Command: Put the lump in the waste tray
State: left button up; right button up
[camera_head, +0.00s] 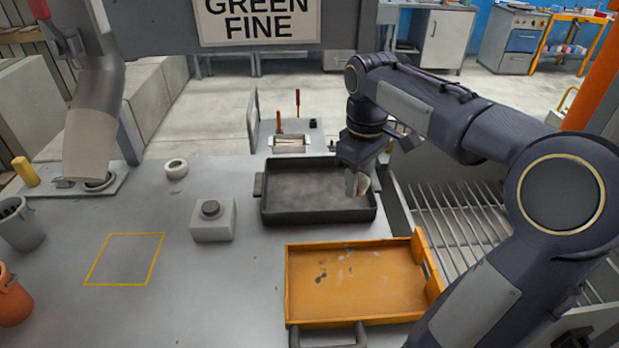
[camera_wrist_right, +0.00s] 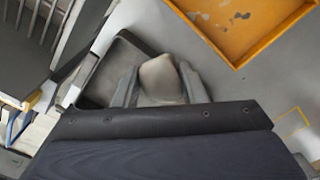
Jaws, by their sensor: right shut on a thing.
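A pale beige lump (camera_wrist_right: 162,76) sits between the two grey fingers of my right gripper (camera_wrist_right: 160,86), which is shut on it. In the head view, my right gripper (camera_head: 358,185) holds the lump (camera_head: 364,184) over the right part of a dark tray (camera_head: 318,217). The fingers cover part of the lump there. The dark tray holds a grey, level-looking fill. An orange tray (camera_head: 345,317) lies in front of it, empty except for dark and pale marks on its floor. I cannot tell from any label which tray is for waste. My left gripper is not in view.
A grey block with a round knob (camera_head: 213,221) stands left of the trays, near a white ring (camera_head: 176,168). A yellow outlined square (camera_head: 125,259) marks bare table. A slatted grate (camera_head: 455,220) lies right.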

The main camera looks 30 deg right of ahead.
jog(key=w+d+f+p, duration=0.1)
jog(key=w+d+f, duration=0.2)
jog(key=w, duration=0.4)
send_over(340, 193)
jog(key=f, duration=0.5)
jog(key=shift+s+a+f, duration=0.15)
jog(key=shift+s+f, duration=0.15)
jog(key=shift+f, duration=0.05)
jog(key=shift+w+f, duration=0.3)
jog(key=shift+f, duration=1.7)
jog(key=shift+f, duration=0.25)
jog(key=o, duration=1)
jog(key=shift+o, duration=0.2)
jog(key=shift+r, duration=0.1)
